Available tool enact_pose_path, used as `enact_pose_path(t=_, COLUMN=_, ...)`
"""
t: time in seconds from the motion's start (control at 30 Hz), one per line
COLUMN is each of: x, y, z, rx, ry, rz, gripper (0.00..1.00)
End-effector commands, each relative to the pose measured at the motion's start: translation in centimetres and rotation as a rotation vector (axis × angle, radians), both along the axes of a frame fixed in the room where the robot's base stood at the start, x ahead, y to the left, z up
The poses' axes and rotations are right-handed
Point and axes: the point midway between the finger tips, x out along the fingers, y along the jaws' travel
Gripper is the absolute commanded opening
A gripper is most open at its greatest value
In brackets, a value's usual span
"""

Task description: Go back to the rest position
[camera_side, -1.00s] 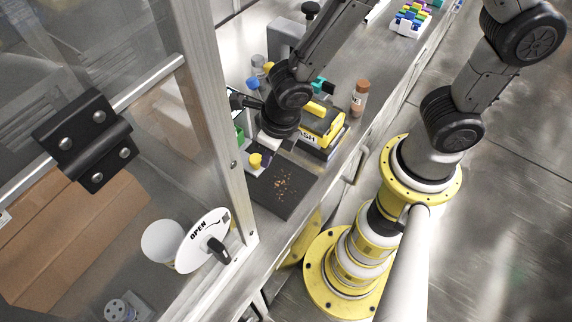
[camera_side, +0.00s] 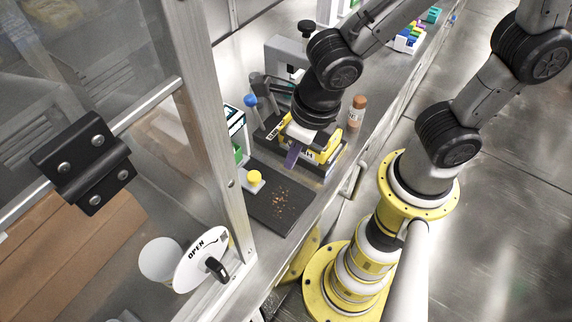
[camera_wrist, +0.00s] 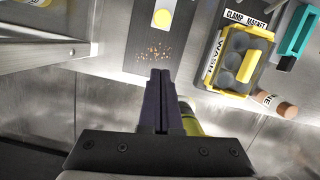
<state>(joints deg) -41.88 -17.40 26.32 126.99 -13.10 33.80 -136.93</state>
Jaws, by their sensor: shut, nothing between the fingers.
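My gripper (camera_wrist: 162,73) is shut and empty, its two dark purple fingers side by side in the wrist view. In the side view the gripper (camera_side: 291,158) points down in front of the yellow-framed wash box (camera_side: 331,152) and hides part of it. In the wrist view the wash box (camera_wrist: 262,57) lies to the right of the fingertips. I cannot tell from these frames whether any part of the gripper touches the box.
A dark mat (camera_side: 282,212) with brown crumbs and a yellow knob (camera_side: 254,177) lies on the bench. A brown-capped bottle (camera_side: 357,112) stands right of the wash box. A glass door with an OPEN dial (camera_side: 201,256) is at left. A colourful block rack (camera_side: 404,40) sits farther back.

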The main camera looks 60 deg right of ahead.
Motion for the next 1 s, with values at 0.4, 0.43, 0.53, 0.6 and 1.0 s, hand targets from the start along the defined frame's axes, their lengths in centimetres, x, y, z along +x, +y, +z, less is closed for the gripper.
enact_pose_path(t=0.4, x=2.7, y=-4.6, z=5.0, rx=0.084, ry=-0.098, rz=-0.224, gripper=0.0)
enact_pose_path(t=0.43, x=2.9, y=-5.5, z=5.7, rx=0.105, ry=-0.113, rz=-0.288, gripper=0.0)
enact_pose_path(t=0.53, x=2.9, y=-8.5, z=7.9, rx=0.198, ry=-0.155, rz=-0.568, gripper=0.0)
enact_pose_path(t=0.6, x=2.5, y=-10.2, z=9.1, rx=0.27, ry=-0.174, rz=-0.776, gripper=0.0)
enact_pose_path(t=1.0, x=-1.6, y=-15.6, z=12.7, rx=0.726, ry=-0.182, rz=-1.896, gripper=0.0)
